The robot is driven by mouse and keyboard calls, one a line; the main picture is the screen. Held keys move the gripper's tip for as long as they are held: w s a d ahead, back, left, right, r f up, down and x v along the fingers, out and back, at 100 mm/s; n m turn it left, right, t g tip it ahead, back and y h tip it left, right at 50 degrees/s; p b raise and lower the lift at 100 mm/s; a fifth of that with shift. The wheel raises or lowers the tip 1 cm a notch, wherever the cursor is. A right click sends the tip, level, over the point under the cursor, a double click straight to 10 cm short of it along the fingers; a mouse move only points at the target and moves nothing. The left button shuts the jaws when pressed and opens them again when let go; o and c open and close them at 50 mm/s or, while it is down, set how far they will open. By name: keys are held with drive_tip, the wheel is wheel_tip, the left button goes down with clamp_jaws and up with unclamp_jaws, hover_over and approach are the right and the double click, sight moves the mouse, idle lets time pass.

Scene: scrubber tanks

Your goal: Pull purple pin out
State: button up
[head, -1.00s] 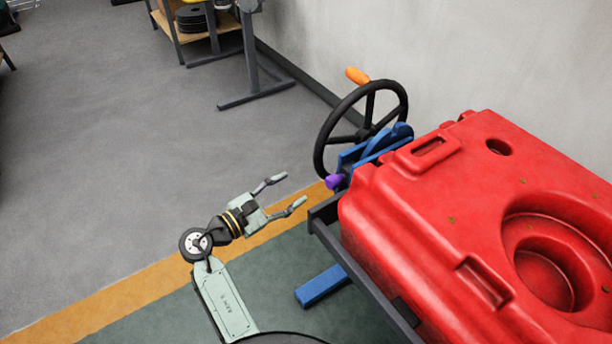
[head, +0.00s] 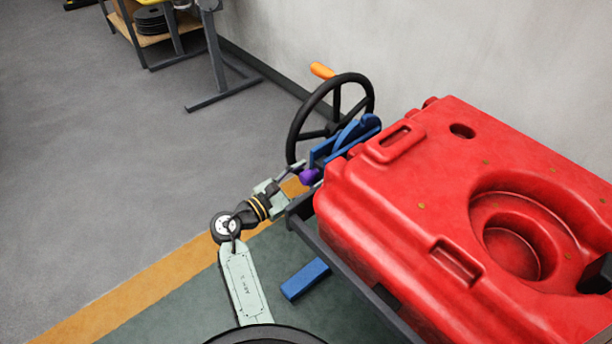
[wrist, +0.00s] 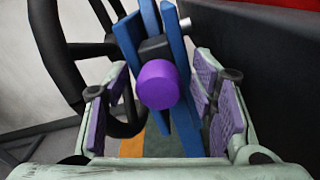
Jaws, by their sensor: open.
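The purple pin (head: 310,177) sticks out of the blue bracket (head: 345,140) beside the red tank's corner. In the wrist view its round purple head (wrist: 157,84) faces me, with a dark collar behind it and blue plates (wrist: 172,40) around it. My gripper (head: 294,180) reaches toward the pin from the lower left in the head view. In the wrist view the gripper (wrist: 160,100) is open, with purple-padded fingers on the left and right of the pin head.
A black handwheel (head: 330,118) with an orange handle (head: 322,70) stands just behind the bracket. The large red tank (head: 440,190) sits on a dark frame at the right. A blue bar (head: 305,279) lies low beside the frame. Open grey floor (head: 120,170) extends left.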

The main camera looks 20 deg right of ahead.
drive_tip(key=shift+c, duration=0.4)
clamp_jaws()
idle(0.5)
